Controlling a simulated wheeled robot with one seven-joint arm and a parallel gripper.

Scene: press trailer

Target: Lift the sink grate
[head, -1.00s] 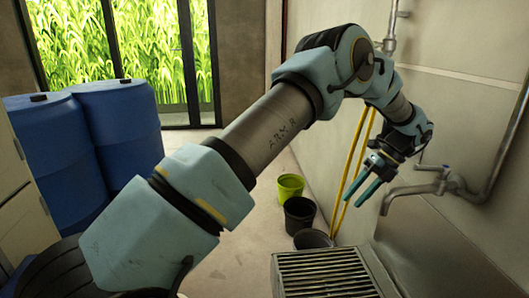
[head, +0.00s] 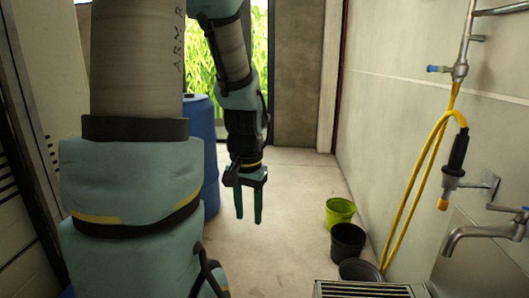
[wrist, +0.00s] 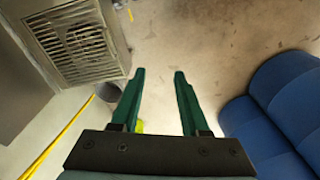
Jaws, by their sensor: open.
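The sink grate (wrist: 80,42) is a slatted metal panel set in the top of the sink, at the upper left of the wrist view. In the head view only the far edge of the grate (head: 365,291) shows at the bottom; the rest is cut off. My gripper (head: 249,220) hangs with its fingers down over open floor, left of the sink and apart from it. In the wrist view my gripper (wrist: 158,75) has its two green fingers spread with nothing between them.
A tap (head: 475,232) and a yellow hose (head: 415,190) are on the right wall by the sink. A lime pot (head: 340,211) and dark pots (head: 347,240) stand on the floor beyond the sink. Blue barrels (wrist: 275,100) stand opposite. Floor between is clear.

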